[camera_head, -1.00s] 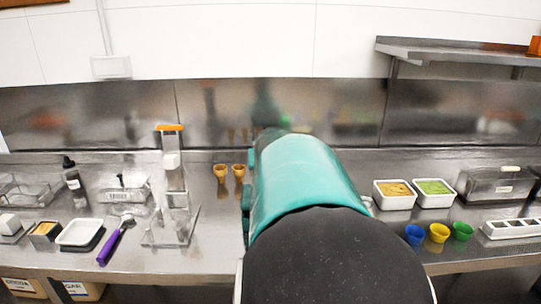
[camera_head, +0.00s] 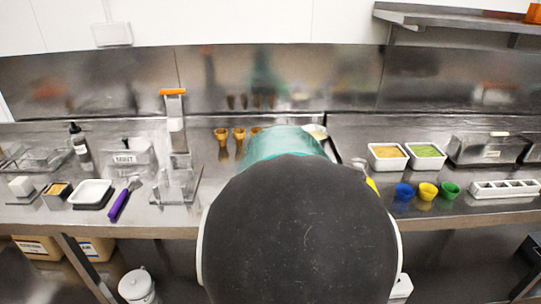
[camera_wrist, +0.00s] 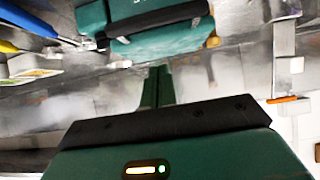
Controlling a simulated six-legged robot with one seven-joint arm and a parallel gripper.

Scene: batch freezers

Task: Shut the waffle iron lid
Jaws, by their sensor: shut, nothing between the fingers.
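I cannot make out the waffle iron or its lid for sure in either view. In the head view my arm covers the middle of the counter, where it may stand. My gripper (camera_wrist: 158,88) shows in the wrist view with its narrow green fingers together and empty. A teal block with a black bar (camera_wrist: 150,28) is at the top of that view; I cannot tell whether it is the appliance or part of my arm. A pale round rim (camera_head: 317,131) shows just behind my arm in the head view.
Several cones (camera_head: 239,136) stand left of my arm. Food tubs (camera_head: 387,157) and coloured cups (camera_head: 404,191) stand to its right. The clear stand with an orange handle (camera_head: 172,92) and a purple scoop (camera_head: 121,203) are at left. A steel shelf (camera_head: 450,20) hangs at upper right.

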